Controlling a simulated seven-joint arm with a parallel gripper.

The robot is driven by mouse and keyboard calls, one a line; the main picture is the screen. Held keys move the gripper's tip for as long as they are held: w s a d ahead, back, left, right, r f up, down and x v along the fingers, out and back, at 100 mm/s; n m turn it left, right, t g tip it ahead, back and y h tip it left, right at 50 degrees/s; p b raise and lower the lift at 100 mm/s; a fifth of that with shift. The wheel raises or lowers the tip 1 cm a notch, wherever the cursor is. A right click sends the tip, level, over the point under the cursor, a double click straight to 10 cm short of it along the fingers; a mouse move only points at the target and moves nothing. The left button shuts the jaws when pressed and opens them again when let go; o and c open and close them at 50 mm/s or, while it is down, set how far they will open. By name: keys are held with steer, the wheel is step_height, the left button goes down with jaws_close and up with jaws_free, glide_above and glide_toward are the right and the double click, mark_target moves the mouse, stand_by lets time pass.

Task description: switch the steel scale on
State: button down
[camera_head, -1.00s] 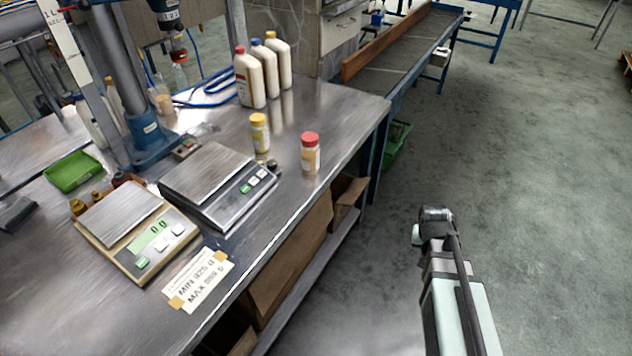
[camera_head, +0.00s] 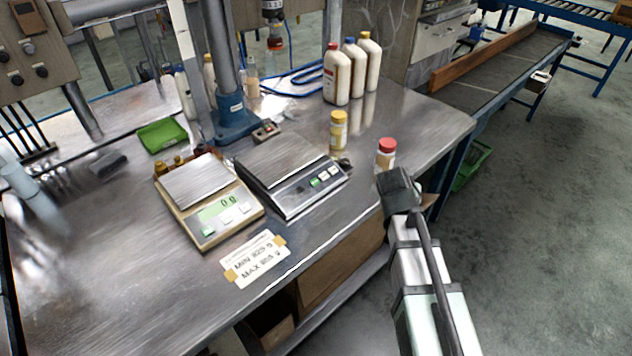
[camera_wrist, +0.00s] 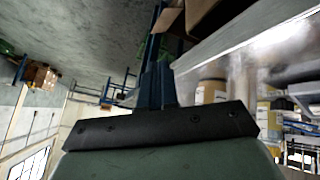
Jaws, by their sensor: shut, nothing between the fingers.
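The steel scale (camera_head: 285,160) stands on the bench with a brushed square pan and a dark front panel. Its panel carries a green button (camera_head: 314,183) and white buttons beside it, and I see no lit digits there.
A red-capped jar (camera_head: 386,153) stands right by my gripper, partly hidden behind it. A yellow-capped jar (camera_head: 338,130) stands behind the steel scale's right side. A label card (camera_head: 255,258) lies in front of the scales. Several tall bottles stand at the back.

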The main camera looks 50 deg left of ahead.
steer(key=s+a+r+n+t+y, duration=0.1)
steer(key=s+a+r, duration=0.2)
steer(key=a, duration=0.2)
steer(key=s+a+r+y, duration=0.1)
steer(key=s+a+r, duration=0.2)
steer(key=a, duration=0.2)
step_height(320, 180, up, 6)
steer(key=n+y, duration=0.1)
steer(key=y, duration=0.1)
glide_above(315, 182)
steer(key=s+d, duration=0.1)
steer(key=d, duration=0.3)
steer(key=shift+d+f+t, duration=0.1)
steer(key=shift+f+t, duration=0.1)
steer(key=shift+t, duration=0.2)
steer(key=shift+a+f, duration=0.5)
steer(key=shift+f, duration=0.9)
steer(key=shift+a+f, duration=0.45)
steer(key=shift+f, duration=0.9)
steer(key=shift+a+f, duration=0.5)
steer(key=shift+f, duration=0.9)
steer(key=shift+a+f, duration=0.25)
steer(key=shift+f, duration=0.55)
steer(key=shift+r, duration=0.15)
steer(key=shift+d+r, duration=0.3)
steer(key=shift+r, duration=0.35)
steer(key=shift+r, duration=0.1)
